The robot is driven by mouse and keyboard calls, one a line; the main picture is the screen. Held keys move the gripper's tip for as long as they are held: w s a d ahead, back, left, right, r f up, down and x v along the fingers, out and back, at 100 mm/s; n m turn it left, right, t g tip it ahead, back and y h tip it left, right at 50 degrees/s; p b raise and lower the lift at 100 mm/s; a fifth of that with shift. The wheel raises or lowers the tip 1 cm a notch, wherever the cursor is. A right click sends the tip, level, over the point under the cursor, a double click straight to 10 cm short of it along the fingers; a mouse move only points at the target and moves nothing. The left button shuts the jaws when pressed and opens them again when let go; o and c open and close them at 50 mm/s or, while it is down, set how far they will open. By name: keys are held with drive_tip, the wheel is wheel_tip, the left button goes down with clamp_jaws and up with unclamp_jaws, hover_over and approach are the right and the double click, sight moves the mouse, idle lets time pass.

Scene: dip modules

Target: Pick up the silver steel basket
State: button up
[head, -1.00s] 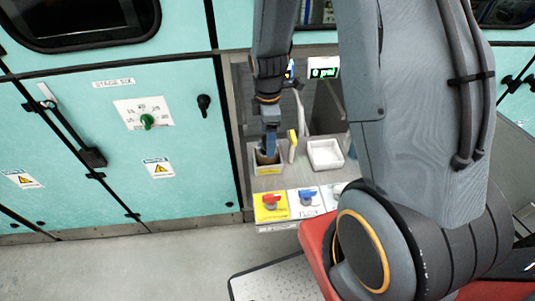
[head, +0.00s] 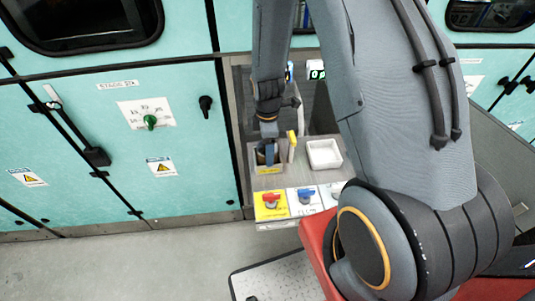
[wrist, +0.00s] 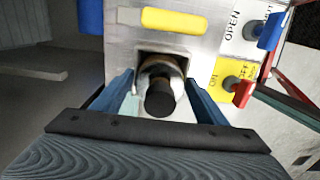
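In the wrist view, a rounded metallic tan body with a thick black handle end (wrist: 160,98) stands in a square opening; I take it to be the steel basket, but most of it is hidden. My gripper (wrist: 162,100) is open, with one blue finger on each side of the black handle and gaps between. In the head view my gripper (head: 267,158) points down into a small beige box (head: 268,169) at the left of the grey bench. The basket cannot be made out clearly there.
A yellow handle (head: 292,146) stands upright just right of the box, and a white tray (head: 324,154) lies farther right. A red valve handle (head: 271,200) and a blue one (head: 305,195) sit at the bench front. Teal cabinets (head: 120,150) stand at the left.

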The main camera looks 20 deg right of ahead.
drive_tip(key=c, duration=0.9)
